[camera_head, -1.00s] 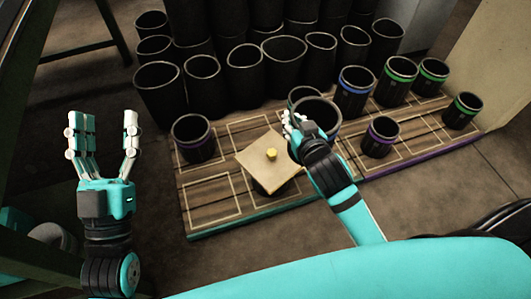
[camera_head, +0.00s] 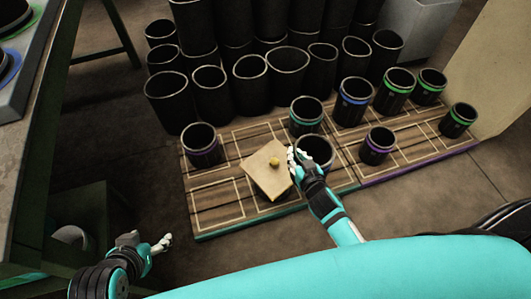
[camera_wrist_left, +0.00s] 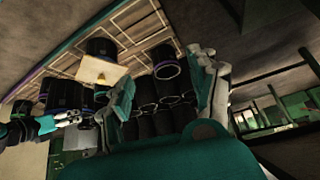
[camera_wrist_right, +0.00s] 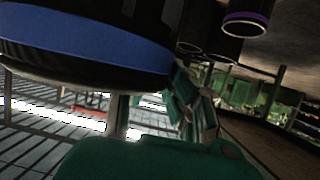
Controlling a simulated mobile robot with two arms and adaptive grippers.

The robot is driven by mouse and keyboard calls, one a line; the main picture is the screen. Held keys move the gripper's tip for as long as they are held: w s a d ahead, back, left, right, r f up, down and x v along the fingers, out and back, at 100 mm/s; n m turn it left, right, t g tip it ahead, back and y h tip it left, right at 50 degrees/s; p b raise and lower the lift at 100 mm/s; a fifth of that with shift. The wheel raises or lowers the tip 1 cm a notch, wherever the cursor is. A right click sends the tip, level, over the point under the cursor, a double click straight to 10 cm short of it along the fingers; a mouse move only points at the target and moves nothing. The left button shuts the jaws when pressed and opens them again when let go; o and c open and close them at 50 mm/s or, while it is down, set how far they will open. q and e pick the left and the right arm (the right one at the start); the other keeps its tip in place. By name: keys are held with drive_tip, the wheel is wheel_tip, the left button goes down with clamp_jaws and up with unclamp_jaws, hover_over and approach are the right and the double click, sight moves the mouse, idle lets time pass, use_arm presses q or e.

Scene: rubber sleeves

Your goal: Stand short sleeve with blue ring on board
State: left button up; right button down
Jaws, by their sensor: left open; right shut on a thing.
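My right gripper (camera_head: 298,165) is shut on a black sleeve (camera_head: 318,150) above or on the board's middle front. Its wide blue ring (camera_wrist_right: 80,45) shows in the right wrist view. I cannot tell whether the sleeve touches the board. The wooden board (camera_head: 215,203) has pale outlined cells and teal and purple edges. Another blue-ringed sleeve (camera_head: 352,103) stands behind to the right. A green-ringed sleeve (camera_head: 306,118) stands just behind the held one. My left gripper (camera_head: 150,243) is open and empty, low at the left, off the board; its fingers show in the left wrist view (camera_wrist_left: 168,90).
A pale square plate with a yellow knob (camera_head: 262,180) sits left of the held sleeve. Purple-ringed sleeves (camera_head: 202,148) (camera_head: 376,148) and several green-ringed ones (camera_head: 458,122) stand on the board. Tall black sleeves (camera_head: 250,85) crowd behind. A table edge (camera_head: 30,150) is at left.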

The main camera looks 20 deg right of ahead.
use_arm(q)
drive_tip(key=w+d+r+t+h+b, duration=0.3)
drive_tip(key=w+d+r+t+b, duration=0.15)
drive_tip(key=w+r+t, duration=0.75)
wheel_tip(320, 180, up, 10)
drive_tip(key=s+d+t+h+b, duration=0.1)
drive_tip(key=s+t+h, duration=0.1)
drive_tip(key=t, duration=0.2)
drive_tip(key=shift+s+f+m, duration=0.15)
drive_tip(key=shift+s+m, duration=0.15)
drive_tip(key=shift+m, duration=0.1)
use_arm(e)
drive_tip(key=w+a+f, duration=0.4)
drive_tip(key=w+a, duration=0.5)
drive_tip(key=w, duration=0.1)
drive_tip(key=shift+w+f, duration=0.25)
drive_tip(key=shift+f, duration=0.05)
use_arm(q)
drive_tip(key=shift+d, duration=0.1)
drive_tip(key=shift+s+r+t, duration=0.3)
drive_tip(key=shift+r, duration=0.1)
use_arm(e)
drive_tip(key=shift+f, duration=0.15)
use_arm(q)
drive_tip(key=shift+r+b, duration=0.1)
drive_tip(key=shift+b, duration=0.2)
